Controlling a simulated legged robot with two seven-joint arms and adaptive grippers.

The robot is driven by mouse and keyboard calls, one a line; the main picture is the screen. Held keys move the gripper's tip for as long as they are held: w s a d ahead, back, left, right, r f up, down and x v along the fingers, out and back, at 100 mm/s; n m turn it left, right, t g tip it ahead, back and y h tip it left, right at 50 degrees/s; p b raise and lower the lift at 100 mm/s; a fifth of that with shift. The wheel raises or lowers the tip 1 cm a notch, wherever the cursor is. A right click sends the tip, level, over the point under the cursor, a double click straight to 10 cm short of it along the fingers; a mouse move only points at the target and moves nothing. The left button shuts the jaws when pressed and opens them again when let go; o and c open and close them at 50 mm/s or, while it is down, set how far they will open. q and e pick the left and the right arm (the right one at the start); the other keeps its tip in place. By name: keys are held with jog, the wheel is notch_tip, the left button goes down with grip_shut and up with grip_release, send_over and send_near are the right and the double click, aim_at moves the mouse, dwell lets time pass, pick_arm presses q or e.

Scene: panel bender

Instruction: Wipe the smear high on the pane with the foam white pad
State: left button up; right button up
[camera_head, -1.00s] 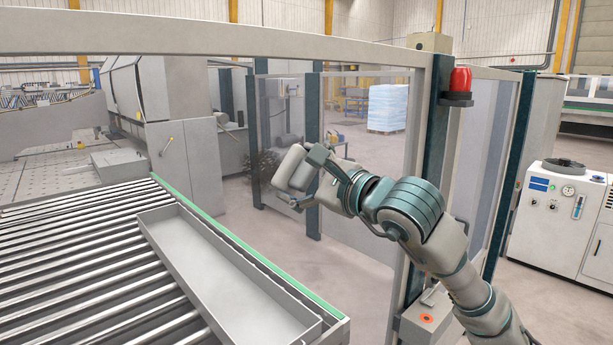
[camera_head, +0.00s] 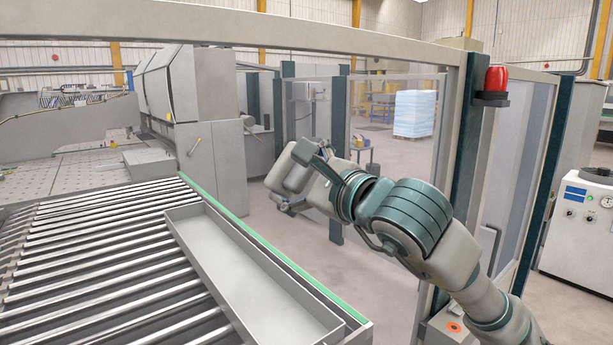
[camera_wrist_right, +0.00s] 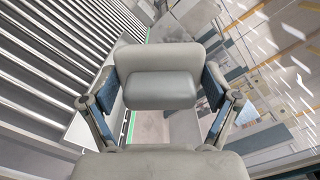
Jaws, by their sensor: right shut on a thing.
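My right gripper (camera_wrist_right: 160,88) is shut on the pale foam pad (camera_wrist_right: 160,58), which sits between its two blue-lined fingers in the right wrist view. In the head view the right gripper (camera_head: 290,178) is at mid-picture, above and beyond the far edge of the roller table, with the pale pad at its left end. A clear pane (camera_head: 395,140) in the fence shows behind and to the right of the gripper. I cannot make out a smear on it. I cannot tell whether the pad touches anything; it appears to be in free air. My left gripper is out of view.
A roller table (camera_head: 90,260) with a long grey tray (camera_head: 250,285) lies at the lower left. A fence post (camera_head: 468,150) carries a red lamp (camera_head: 497,79). A control box (camera_head: 450,328) sits low beside my right arm. A pale beam (camera_head: 230,25) crosses above.

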jog(key=shift+s+a, duration=0.3)
jog(key=shift+a, duration=0.05)
jog(key=shift+s+a+r, duration=0.1)
jog(key=shift+a, duration=0.15)
jog(key=shift+a+r+p, duration=0.45)
jog(key=shift+r+p, duration=0.2)
jog(key=shift+r, duration=0.1)
jog(key=shift+w+d, duration=0.3)
jog(key=shift+w+d+f, duration=0.1)
jog(key=shift+w+d, duration=0.3)
jog(key=shift+d, duration=0.25)
jog(key=shift+w+d+f, duration=0.1)
jog(key=shift+w+d, duration=0.3)
jog(key=shift+d, duration=0.2)
jog(key=w+d+p, duration=0.2)
jog(key=w+d, duration=0.2)
jog(key=d, duration=0.2)
jog(key=shift+w+p, duration=0.3)
jog(key=shift+s, duration=0.1)
